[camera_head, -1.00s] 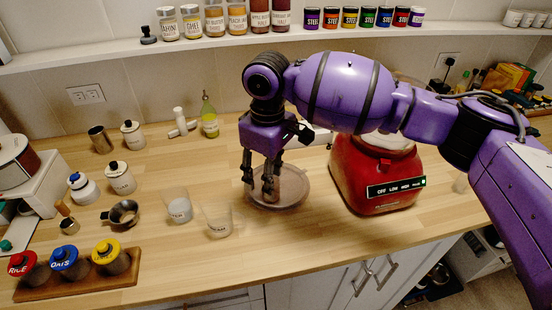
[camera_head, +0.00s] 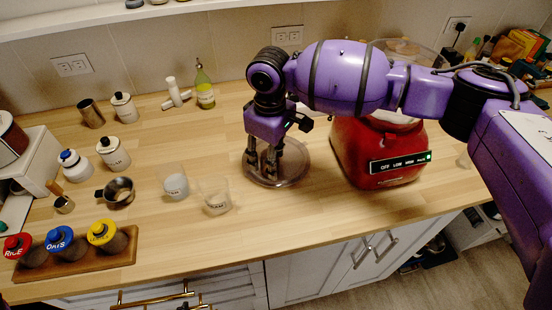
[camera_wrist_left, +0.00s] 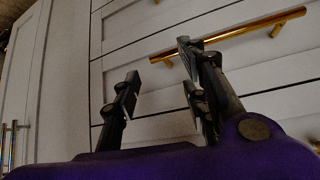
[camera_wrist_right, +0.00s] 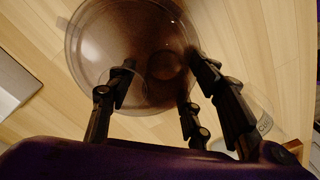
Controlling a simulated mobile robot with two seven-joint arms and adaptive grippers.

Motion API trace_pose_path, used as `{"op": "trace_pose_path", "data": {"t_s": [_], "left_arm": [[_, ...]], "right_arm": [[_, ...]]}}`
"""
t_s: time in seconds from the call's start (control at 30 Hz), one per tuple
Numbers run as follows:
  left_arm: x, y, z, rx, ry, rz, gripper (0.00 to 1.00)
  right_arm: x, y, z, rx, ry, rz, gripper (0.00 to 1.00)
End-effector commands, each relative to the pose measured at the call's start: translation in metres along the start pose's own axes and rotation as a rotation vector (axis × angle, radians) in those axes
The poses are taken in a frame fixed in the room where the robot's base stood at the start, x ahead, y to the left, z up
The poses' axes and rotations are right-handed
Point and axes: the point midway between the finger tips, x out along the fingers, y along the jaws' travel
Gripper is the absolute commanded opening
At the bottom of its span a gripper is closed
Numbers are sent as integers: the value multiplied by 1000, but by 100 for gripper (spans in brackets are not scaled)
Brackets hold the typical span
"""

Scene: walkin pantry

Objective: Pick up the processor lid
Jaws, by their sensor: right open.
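The processor lid is a clear, brownish round disc (camera_head: 296,172) lying on the wooden counter, left of the red food processor base (camera_head: 375,150). It also shows in the right wrist view (camera_wrist_right: 100,45), with a round raised part near its middle. My right gripper (camera_head: 262,172) points down over the lid, its fingers open around or beside that raised part; contact cannot be told. In the right wrist view the right fingers (camera_wrist_right: 160,75) are spread apart over the lid. My left gripper (camera_wrist_left: 155,70) is open and empty in front of the white drawers, seen only in the left wrist view.
Two clear cups (camera_head: 214,197) stand left of the lid. A metal cup (camera_head: 119,190), white jars (camera_head: 113,153) and a wooden rack (camera_head: 85,258) of lidded jars stand farther left. A green bottle (camera_head: 204,88) stands behind. A gold drawer handle (camera_wrist_left: 230,33) is near my left gripper.

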Motion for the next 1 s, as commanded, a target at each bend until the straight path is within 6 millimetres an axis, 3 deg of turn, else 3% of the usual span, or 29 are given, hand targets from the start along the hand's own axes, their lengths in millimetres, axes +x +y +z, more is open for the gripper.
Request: {"op": "trace_pose_path", "data": {"t_s": [0.17,0.53,1.0], "left_arm": [[2,3,-6,-6,10,2,40],[0,4,-1,-11,2,1,40],[-2,0,7,-1,-11,-1,40]], "right_arm": [[-1,0,0,0,1,1,47],[-1,0,0,0,1,0,0],[-5,0,-1,0,3,1,0]]}}
